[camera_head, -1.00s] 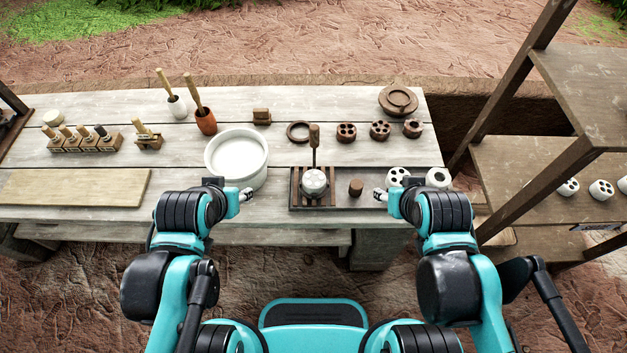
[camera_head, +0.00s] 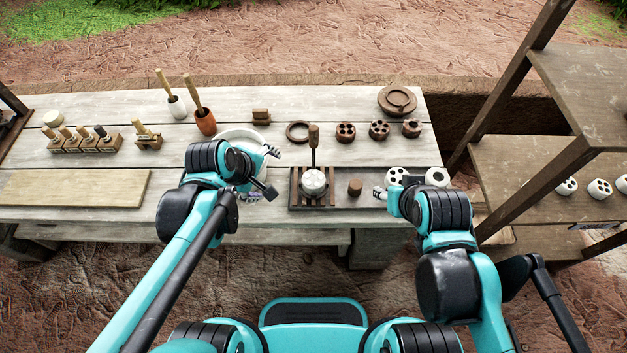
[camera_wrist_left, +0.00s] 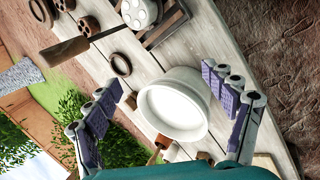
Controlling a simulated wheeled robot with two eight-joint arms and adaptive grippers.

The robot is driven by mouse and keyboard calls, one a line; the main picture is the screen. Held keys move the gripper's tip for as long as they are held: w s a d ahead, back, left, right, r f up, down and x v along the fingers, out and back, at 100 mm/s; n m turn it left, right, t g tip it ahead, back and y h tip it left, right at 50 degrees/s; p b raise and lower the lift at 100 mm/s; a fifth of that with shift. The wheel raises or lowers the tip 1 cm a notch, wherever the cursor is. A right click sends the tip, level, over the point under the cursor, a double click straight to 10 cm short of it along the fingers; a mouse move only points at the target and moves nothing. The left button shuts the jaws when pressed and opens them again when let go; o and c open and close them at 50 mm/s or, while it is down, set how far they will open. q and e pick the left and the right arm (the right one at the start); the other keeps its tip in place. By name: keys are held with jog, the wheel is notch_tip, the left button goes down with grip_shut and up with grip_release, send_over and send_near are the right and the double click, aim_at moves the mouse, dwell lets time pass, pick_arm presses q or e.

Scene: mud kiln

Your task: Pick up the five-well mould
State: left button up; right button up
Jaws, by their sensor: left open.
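Two round brown moulds with several wells stand on the bench, a left one (camera_head: 346,131) and a right one (camera_head: 380,129). I cannot tell which has five wells. One of the brown moulds (camera_wrist_left: 88,26) shows at the upper left of the left wrist view. My left gripper (camera_head: 262,175) is open and empty over the white bowl (camera_head: 234,133), left of the brown moulds and apart from them. Its spread fingers (camera_wrist_left: 160,85) frame the bowl in the wrist view. My right gripper (camera_head: 381,194) is at the bench front, beside a white mould (camera_head: 397,175); its jaws are unclear.
A dark tray (camera_head: 338,203) holds a slatted stand with a white piece and upright handle (camera_head: 314,140). A brown ring (camera_head: 299,131) lies left of the moulds. Pestles in cups (camera_head: 205,122) stand behind the bowl. A wooden shelf (camera_head: 535,200) is at the right.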

aim_at(312, 179)
pick_arm(q)
jog(key=w+d+f+n+h, duration=0.1)
jog(key=w+d+f+n, duration=0.1)
jog(key=f+n, duration=0.1)
jog(key=w+d+f+n+g, duration=0.1)
jog(key=d+f+n, duration=0.2)
jog(key=n, duration=0.2)
jog(key=w+d+f+n+h, duration=0.1)
jog(key=w+d+f+n, duration=0.1)
jog(key=d+f+n, duration=0.1)
jog(key=shift+w+d+f+n+g+h+b, duration=0.2)
jog(key=shift+w+f+n+g+h+b, duration=0.15)
jog(key=shift+n, duration=0.35)
jog(key=b+x, duration=0.1)
jog(key=x, duration=0.1)
jog(key=b+x, duration=0.1)
jog(key=x, duration=0.2)
jog(key=shift+d+r, duration=0.1)
jog(key=shift+d, duration=0.2)
jog(key=shift+s+r, duration=0.1)
jog(key=shift+c, duration=0.6)
jog(key=c, duration=1.3)
